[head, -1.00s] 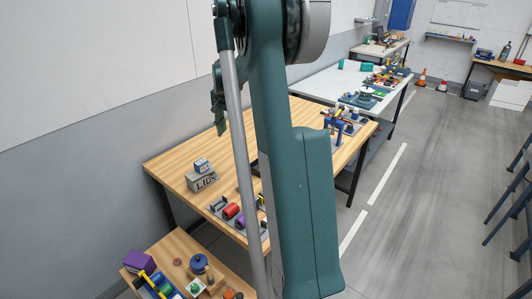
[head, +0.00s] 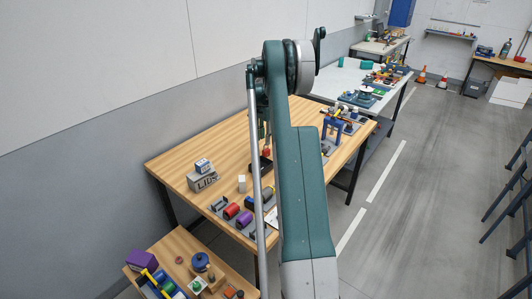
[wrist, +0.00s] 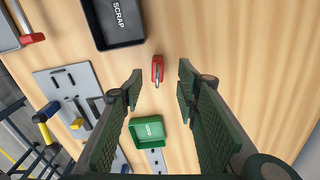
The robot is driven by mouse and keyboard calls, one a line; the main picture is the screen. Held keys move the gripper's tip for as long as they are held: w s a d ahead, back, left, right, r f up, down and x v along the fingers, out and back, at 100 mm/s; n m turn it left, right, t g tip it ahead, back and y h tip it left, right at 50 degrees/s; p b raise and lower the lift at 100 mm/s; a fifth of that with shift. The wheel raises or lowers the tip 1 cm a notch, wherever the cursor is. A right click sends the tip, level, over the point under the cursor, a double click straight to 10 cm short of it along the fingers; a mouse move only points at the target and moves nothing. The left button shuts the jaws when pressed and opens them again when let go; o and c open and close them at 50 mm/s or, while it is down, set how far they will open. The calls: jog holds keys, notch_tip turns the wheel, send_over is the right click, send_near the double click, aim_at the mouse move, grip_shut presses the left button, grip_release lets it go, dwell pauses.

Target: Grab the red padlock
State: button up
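The red padlock (wrist: 157,70) lies on the wooden tabletop in the wrist view, with its grey shackle pointing down the picture. My gripper (wrist: 160,73) is open and empty above the table. Its two dark green fingers stand wide apart, one on each side of the padlock in the picture. The padlock appears smaller and farther off than the fingertips, and nothing is in contact with it that I can see. In the head view my arm covers much of the table, and I cannot make out the padlock for certain there.
A black tray marked SCRAP (wrist: 118,42) lies just above left of the padlock. A small green tray (wrist: 147,131) sits below it, between the fingers in the picture. A grey tool board (wrist: 55,82) lies left. The wooden table (wrist: 255,60) is clear on the right.

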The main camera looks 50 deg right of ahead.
aim_at(266, 150)
jog(key=shift+s+d+f, duration=0.3)
jog(key=shift+d+f, duration=0.3)
jog(key=shift+d, duration=0.1)
jog(key=shift+f, duration=0.1)
jog(key=shift+f, duration=1.2)
jog(key=shift+f, duration=0.1)
jog(key=shift+a+f, duration=0.1)
jog(key=shift+f, duration=2.4)
jog(key=shift+c, duration=0.4)
jog(key=c, duration=0.9)
